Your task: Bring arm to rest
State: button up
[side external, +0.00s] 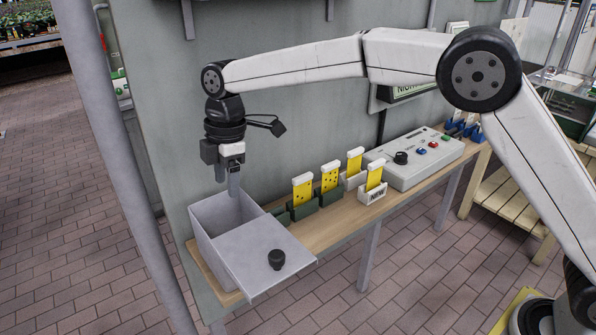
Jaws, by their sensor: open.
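My gripper (234,186) hangs at the end of my arm on the left in the side external view. It points down, with its fingertips at the back rim of a grey bin (211,233); I cannot tell whether they are above, inside or behind it. The jaws are open and I see nothing held between them. A flat grey lid (262,263) with a black knob (277,259) is at the bin's right side, slanting out over the bench front.
The narrow wooden bench (335,221) carries several yellow cards (330,177) in holders and a control box (416,157) with a black knob and coloured buttons. A grey wall (290,110) stands behind. A post (112,140) rises at left. The brick floor in front is clear.

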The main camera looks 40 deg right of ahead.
notch_tip(320, 180, up, 2)
jog(key=shift+d+r, duration=0.15)
jog(key=shift+d, duration=0.1)
jog(key=s+d+f+m+t, duration=0.1)
jog(key=s+d+f+m, duration=0.25)
jog(key=d, duration=0.35)
jog(key=s+d+f+m+h, duration=0.1)
jog(key=s+d+f+m, duration=0.2)
jog(key=s+d+m, duration=0.25)
jog(key=s+d+f+m+t, duration=0.1)
jog(key=s+d+f+m, duration=0.25)
jog(key=d, duration=0.35)
jog(key=s+d+f+m, duration=0.3)
jog(key=s+d+m, duration=0.2)
jog(key=s, duration=0.5)
jog(key=shift+s+t, duration=0.3)
jog(key=shift+s, duration=0.1)
jog(key=shift+m, duration=0.25)
